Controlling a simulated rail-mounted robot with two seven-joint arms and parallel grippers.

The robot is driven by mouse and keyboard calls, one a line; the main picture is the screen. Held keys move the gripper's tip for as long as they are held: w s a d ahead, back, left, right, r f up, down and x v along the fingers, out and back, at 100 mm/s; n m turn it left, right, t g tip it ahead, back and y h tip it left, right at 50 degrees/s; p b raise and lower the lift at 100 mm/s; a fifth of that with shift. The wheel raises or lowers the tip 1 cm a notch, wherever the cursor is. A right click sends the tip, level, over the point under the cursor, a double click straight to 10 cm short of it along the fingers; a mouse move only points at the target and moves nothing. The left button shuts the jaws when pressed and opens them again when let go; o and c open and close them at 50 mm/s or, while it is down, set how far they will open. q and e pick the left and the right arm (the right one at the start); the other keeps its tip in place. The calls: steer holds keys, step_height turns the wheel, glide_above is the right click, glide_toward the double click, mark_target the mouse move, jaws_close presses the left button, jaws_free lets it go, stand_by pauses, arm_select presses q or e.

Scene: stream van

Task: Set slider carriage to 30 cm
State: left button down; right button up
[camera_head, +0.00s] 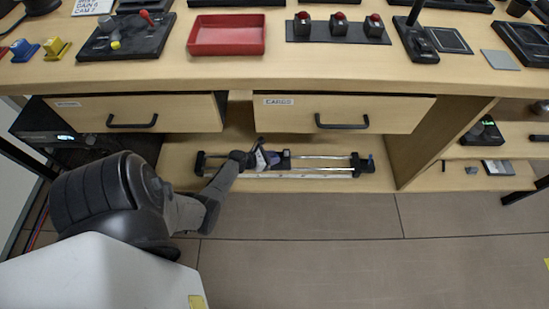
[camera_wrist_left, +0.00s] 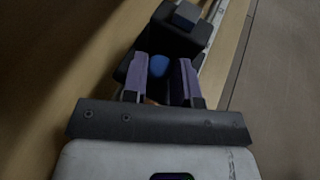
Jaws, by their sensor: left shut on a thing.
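The slider is a pair of silver rails (camera_head: 322,167) between black end blocks on the shelf under the table. A dark carriage (camera_head: 284,158) sits on the rails left of their middle. A pale scale strip (camera_head: 300,176) with small marks runs along the front; its numbers are too small to read. My left gripper (camera_head: 264,158) reaches in from the left at the carriage. In the left wrist view its purple-padded fingers (camera_wrist_left: 163,80) are closed around a blue knob (camera_wrist_left: 160,65) on the dark carriage body. My right gripper is not in view.
Two drawers with dark handles (camera_head: 132,122) (camera_head: 342,122) hang above the shelf. A wooden side panel (camera_head: 432,140) closes the shelf on the right. The rails right of the carriage look clear. A red tray (camera_head: 226,51) and control panels stand on the tabletop.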

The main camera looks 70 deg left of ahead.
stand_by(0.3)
arm_select(q)
steer(key=c, duration=1.2)
jaws_free()
steer(key=shift+s+r, duration=0.2)
steer(key=p+v, duration=0.6)
steer(key=v, duration=0.7)
steer(key=shift+s+p, duration=0.15)
steer(key=shift+p, duration=0.2)
